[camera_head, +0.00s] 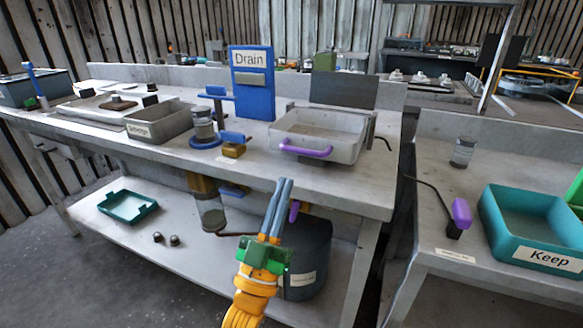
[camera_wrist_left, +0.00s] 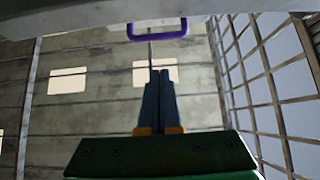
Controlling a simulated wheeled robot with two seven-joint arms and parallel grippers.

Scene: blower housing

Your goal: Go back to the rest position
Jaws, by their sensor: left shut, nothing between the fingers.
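My left gripper (camera_head: 284,183) reaches up from the bottom of the head view, with a green body and two long blue fingers. The fingers lie together, shut and empty, in front of the workbench (camera_head: 340,190) near its front edge. In the left wrist view the shut fingers (camera_wrist_left: 160,76) point up toward a purple handle (camera_wrist_left: 157,31), with a gap between. In the head view this purple handle (camera_head: 306,149) is on the front of a grey tray (camera_head: 335,122) on the bench. My right gripper is in neither view.
The bench holds a blue "Drain" stand (camera_head: 252,95), a grey labelled bin (camera_head: 159,123) and a jar (camera_head: 203,127). Below, a shelf carries a teal tray (camera_head: 128,207) and a dark bucket (camera_head: 306,255). A right-hand table holds a teal "Keep" bin (camera_head: 535,262) and a purple-handled tool (camera_head: 461,213).

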